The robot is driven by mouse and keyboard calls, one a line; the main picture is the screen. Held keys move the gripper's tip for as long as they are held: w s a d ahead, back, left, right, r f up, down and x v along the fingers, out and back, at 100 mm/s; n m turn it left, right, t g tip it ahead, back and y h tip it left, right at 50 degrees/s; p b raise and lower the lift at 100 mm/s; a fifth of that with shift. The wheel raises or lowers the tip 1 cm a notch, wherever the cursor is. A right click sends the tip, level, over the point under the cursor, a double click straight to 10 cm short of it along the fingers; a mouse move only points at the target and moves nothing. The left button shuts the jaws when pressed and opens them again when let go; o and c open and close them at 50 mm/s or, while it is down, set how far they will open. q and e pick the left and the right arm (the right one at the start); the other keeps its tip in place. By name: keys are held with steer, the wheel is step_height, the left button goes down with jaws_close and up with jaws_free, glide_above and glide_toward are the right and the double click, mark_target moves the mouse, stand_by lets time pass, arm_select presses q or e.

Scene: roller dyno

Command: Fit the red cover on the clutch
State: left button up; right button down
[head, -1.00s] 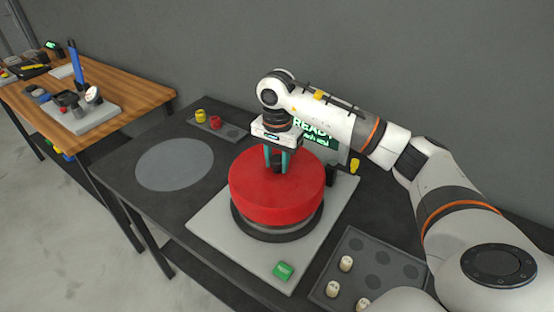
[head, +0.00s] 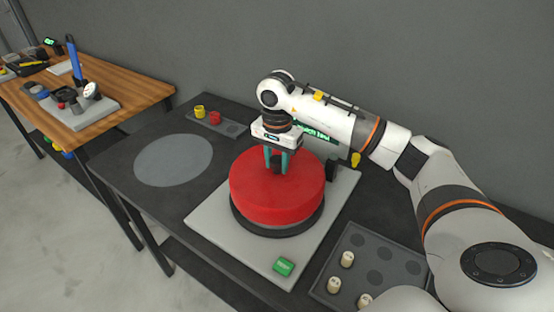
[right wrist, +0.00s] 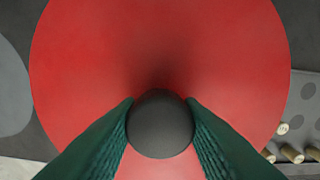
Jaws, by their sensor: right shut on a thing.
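The red cover (head: 277,195) is a wide round cap with a dark knob (right wrist: 160,124) at its centre. My right gripper (head: 277,170) is shut on this knob, with one green finger on each side of it. The cover sits level over the clutch (head: 277,231), and only a dark rim of the clutch shows below it. I cannot tell whether the cover is fully seated. In the right wrist view the cover (right wrist: 75,70) fills most of the picture. My left gripper is not in view.
The clutch stands on a pale plate (head: 213,222) with a green block (head: 283,267) at its front. A tray (head: 395,270) with several cream pegs is at right. A grey disc (head: 173,160) lies bare at left. A small yellow part and a red part stand behind. A dark display is behind my gripper.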

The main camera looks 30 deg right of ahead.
steer(key=shift+f+b, duration=1.2)
steer(key=shift+f, duration=0.35)
steer(key=c, duration=0.5)
jaws_free()
steer(key=shift+r, duration=0.1)
steer(key=shift+r+p, duration=2.15)
steer(key=shift+r, duration=1.3)
steer(key=shift+f, duration=0.1)
